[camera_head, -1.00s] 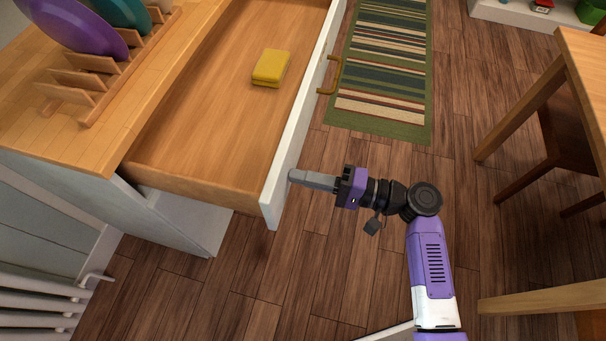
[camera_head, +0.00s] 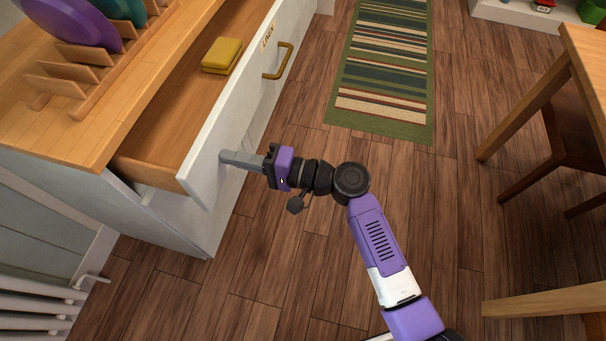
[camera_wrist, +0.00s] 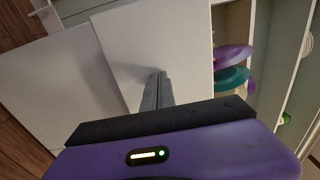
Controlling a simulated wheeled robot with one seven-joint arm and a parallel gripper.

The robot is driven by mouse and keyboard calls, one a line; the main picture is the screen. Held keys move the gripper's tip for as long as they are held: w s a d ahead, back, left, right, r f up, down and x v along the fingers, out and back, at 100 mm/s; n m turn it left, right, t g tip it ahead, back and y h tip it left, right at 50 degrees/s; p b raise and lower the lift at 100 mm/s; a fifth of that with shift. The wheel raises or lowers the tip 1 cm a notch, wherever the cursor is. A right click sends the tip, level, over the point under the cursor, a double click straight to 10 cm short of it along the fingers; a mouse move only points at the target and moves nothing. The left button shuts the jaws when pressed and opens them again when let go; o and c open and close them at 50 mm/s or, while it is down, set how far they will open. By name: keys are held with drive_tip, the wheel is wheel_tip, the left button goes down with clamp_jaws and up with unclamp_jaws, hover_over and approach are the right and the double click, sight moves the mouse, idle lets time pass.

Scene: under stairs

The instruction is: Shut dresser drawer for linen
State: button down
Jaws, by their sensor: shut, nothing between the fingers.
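The linen drawer (camera_head: 235,112) is partly open, with a white front, a brass handle and a small "LINEN" label at its top edge. A yellow folded cloth or sponge-like block (camera_head: 222,55) lies inside it. My gripper (camera_head: 224,157) is shut and empty, with its fingertips against the drawer front near its near lower end, away from the handle (camera_head: 280,62). In the wrist view the shut fingers (camera_wrist: 158,80) point at the white drawer front (camera_wrist: 135,50). The dresser (camera_head: 150,215) has a wooden top.
A wooden dish rack (camera_head: 85,75) with purple and teal plates stands on the dresser top. A striped rug (camera_head: 385,65) lies on the wooden floor. A wooden table (camera_head: 570,60) and a chair stand at right. A white radiator (camera_head: 40,305) is at lower left.

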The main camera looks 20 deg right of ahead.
drive_tip(key=b+x, duration=0.5)
drive_tip(key=x, duration=1)
drive_tip(key=shift+f, duration=0.1)
drive_tip(key=shift+w+a+b, duration=0.3)
drive_tip(key=shift+a+b, duration=0.1)
drive_tip(key=shift+a, duration=0.2)
drive_tip(key=shift+a+r, duration=0.1)
drive_tip(key=shift+r, duration=0.2)
